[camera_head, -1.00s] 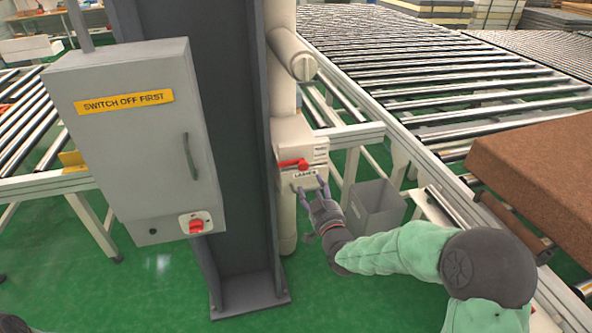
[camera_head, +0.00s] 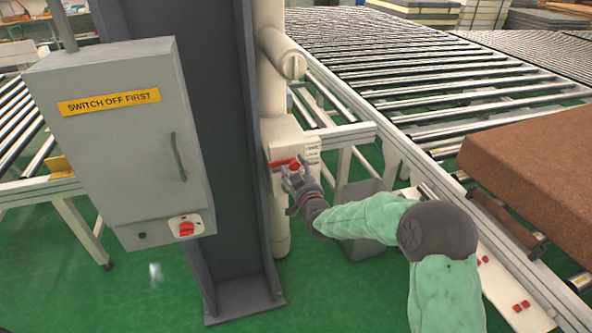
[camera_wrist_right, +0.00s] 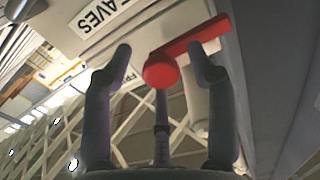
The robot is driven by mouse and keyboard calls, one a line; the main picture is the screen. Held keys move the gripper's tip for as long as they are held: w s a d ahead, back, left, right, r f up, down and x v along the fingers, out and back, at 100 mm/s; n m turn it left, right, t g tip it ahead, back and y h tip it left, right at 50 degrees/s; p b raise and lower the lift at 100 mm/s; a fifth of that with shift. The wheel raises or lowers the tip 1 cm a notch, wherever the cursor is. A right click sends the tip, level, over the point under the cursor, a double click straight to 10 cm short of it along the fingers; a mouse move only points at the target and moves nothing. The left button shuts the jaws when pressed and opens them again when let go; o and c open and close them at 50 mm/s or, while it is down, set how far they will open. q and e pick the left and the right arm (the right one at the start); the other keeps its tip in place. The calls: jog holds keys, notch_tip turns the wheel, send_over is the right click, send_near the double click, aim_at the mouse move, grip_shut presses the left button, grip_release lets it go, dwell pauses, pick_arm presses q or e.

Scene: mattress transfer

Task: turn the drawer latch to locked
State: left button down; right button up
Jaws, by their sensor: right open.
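The drawer latch is a red lever (camera_head: 280,163) on the front of a small cream box (camera_head: 309,150) fixed to the column. It lies about level in the head view, with its round hub at the right. My right gripper (camera_head: 294,178) is open just below and in front of the lever and hides the lower part of the box. In the right wrist view the red lever (camera_wrist_right: 190,50) crosses the gap between the open fingertips (camera_wrist_right: 163,62), its hub nearer the left finger. I cannot tell whether the fingers touch it. My left gripper is not in view.
A grey cabinet (camera_head: 120,130) with a "SWITCH OFF FIRST" label and a red rotary switch (camera_head: 186,228) stands left of the dark column (camera_head: 215,120). A grey bin (camera_head: 362,205) stands behind my right forearm. A roller conveyor with a brown mattress block (camera_head: 540,165) is at right.

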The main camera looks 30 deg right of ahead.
grip_shut()
jog(key=shift+f, duration=0.15)
dwell(0.4)
